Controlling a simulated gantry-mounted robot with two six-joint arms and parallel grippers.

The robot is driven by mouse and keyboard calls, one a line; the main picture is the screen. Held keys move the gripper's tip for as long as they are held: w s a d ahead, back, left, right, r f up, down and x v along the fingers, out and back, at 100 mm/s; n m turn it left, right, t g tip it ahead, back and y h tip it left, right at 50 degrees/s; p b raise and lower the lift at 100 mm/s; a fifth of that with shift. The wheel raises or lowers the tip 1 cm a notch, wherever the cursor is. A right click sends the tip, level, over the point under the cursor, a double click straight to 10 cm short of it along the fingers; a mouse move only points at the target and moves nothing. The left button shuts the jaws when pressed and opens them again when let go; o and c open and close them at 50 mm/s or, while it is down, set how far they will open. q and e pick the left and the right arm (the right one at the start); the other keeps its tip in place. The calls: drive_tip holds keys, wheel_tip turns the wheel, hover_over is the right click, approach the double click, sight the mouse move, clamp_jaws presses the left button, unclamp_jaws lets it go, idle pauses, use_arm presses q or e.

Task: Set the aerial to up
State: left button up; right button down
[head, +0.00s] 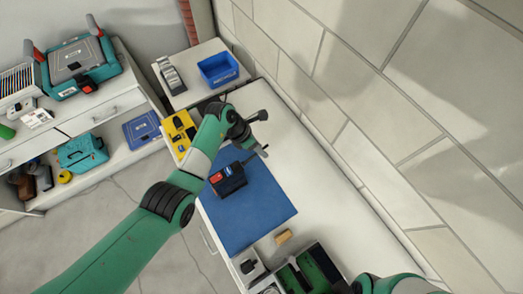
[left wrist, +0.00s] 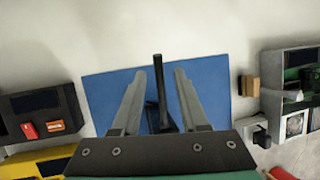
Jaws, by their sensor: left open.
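A dark device (head: 228,182) with red and blue parts on top sits on the blue mat (head: 250,222) in the head view. A thin dark aerial (head: 249,158) appears to slant from it toward my left gripper. My left gripper (head: 264,134) is open, above the far end of the mat. In the left wrist view, the dark aerial (left wrist: 158,75) shows between the two spread fingers of my left gripper (left wrist: 160,72), with a gap on either side. The device body is mostly hidden there by the gripper. My right gripper is out of view.
A yellow case (head: 178,131) stands beyond the mat. A small tan block (head: 284,237) and a green-lined dark box (head: 318,264) lie at the near end. A brick wall (head: 380,110) runs along the right. The white bench (head: 300,155) is clear between mat and wall.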

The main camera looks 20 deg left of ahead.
use_arm(q)
drive_tip(key=shift+w+d+f, duration=0.15)
drive_tip(key=shift+d+f, duration=0.1)
drive_tip(key=shift+f, duration=0.4)
drive_tip(key=shift+c, duration=0.2)
clamp_jaws()
idle(0.8)
